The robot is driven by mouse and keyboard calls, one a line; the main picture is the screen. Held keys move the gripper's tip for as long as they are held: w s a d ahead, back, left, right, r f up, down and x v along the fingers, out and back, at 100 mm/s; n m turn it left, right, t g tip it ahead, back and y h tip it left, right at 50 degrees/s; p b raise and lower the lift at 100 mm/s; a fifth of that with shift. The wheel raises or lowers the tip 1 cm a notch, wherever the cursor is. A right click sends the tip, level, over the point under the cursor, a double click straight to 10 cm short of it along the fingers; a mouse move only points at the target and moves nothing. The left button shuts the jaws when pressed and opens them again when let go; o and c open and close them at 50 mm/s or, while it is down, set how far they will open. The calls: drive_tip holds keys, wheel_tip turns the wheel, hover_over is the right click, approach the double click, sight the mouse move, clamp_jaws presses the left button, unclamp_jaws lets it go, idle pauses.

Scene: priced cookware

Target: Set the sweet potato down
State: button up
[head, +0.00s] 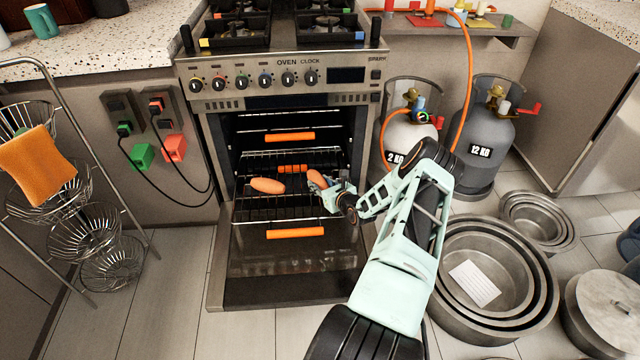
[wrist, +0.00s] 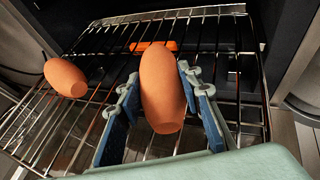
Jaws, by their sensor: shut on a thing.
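My gripper (head: 326,187) reaches into the open oven (head: 290,150) from the right. It is shut on an orange-brown sweet potato (head: 316,179). In the wrist view the held sweet potato (wrist: 162,90) points away from me between the blue-padded fingers (wrist: 163,112), over the wire rack (wrist: 100,60). I cannot tell whether it touches the rack. A second sweet potato (head: 267,186) lies on the rack (head: 250,205) to the left; it also shows in the wrist view (wrist: 65,77).
The oven door (head: 290,270) is folded down in front. Orange strips (head: 295,233) mark the racks. Gas cylinders (head: 488,140) and nested steel pots (head: 490,280) stand to the right. A wire basket stand (head: 85,230) is at the left.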

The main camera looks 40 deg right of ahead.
drive_tip(key=o, duration=1.3)
drive_tip(key=shift+f, duration=0.1)
drive_tip(key=shift+r+p, duration=0.35)
drive_tip(key=shift+r, duration=0.05)
drive_tip(key=p+v, duration=0.3)
drive_tip(key=v, duration=0.9)
drive_tip(key=shift+f, duration=0.1)
